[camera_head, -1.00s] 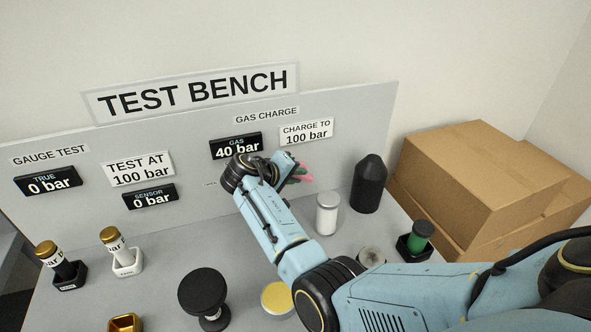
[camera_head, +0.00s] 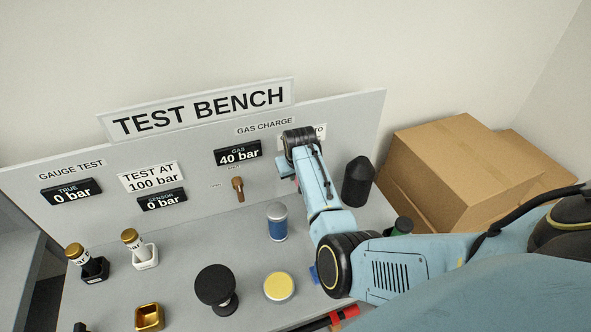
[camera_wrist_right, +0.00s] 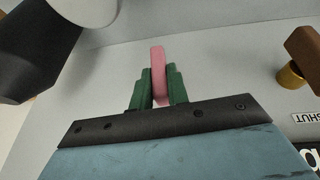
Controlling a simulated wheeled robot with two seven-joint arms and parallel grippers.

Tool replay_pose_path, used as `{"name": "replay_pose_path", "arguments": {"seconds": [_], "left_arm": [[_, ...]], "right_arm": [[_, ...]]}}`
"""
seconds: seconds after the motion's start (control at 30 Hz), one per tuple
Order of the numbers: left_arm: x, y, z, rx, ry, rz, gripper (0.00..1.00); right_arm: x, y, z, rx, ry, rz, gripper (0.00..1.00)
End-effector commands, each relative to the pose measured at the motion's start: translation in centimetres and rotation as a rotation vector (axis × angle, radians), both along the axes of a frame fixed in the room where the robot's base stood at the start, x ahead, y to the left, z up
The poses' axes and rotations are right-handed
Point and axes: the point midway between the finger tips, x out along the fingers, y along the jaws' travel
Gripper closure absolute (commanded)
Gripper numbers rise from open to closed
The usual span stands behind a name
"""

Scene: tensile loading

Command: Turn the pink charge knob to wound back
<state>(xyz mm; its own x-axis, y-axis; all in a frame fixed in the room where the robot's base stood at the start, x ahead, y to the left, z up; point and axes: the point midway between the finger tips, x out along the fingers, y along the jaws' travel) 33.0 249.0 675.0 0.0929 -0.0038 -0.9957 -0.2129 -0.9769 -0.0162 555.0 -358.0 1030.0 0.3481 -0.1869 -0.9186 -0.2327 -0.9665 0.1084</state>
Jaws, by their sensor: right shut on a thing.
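The pink charge knob (camera_wrist_right: 158,76) shows in the right wrist view as an upright pink bar in front of the grey panel. The green fingers of my right gripper (camera_wrist_right: 158,88) are closed on it, one on each side. In the head view my right wrist hides the knob and the fingertips, at the panel's right part. The gas display (camera_head: 238,153) reads 40 bar. The "charge to" sign (camera_head: 321,132) is mostly covered by my arm. My left gripper is not in view.
A brown lever on a brass stem (camera_head: 238,189) sticks out left of my wrist; it also shows in the right wrist view (camera_wrist_right: 305,48). A black bottle (camera_head: 358,182) stands right of my arm. A blue cylinder (camera_head: 277,222) stands on the bench. Cardboard boxes (camera_head: 450,165) are at right.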

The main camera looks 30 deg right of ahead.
Motion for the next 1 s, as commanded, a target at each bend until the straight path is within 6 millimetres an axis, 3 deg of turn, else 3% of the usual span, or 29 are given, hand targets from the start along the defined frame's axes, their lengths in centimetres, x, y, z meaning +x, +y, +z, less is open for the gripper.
{"name": "replay_pose_path", "arguments": {"seconds": [0.3, 0.8, 0.83, 1.0], "left_arm": [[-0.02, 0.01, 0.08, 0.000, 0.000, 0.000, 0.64], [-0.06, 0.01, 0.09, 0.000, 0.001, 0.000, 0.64], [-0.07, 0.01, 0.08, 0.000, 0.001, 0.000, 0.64], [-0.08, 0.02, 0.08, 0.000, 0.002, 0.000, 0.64]], "right_arm": [[0.00, -0.27, 0.03, 0.104, -0.028, -0.001, 1.00], [-0.02, -0.23, 0.01, 0.122, -0.031, 0.000, 1.00], [-0.02, -0.23, 0.01, 0.122, -0.031, 0.000, 0.82], [-0.02, -0.23, 0.00, 0.122, -0.030, 0.000, 0.62]]}}
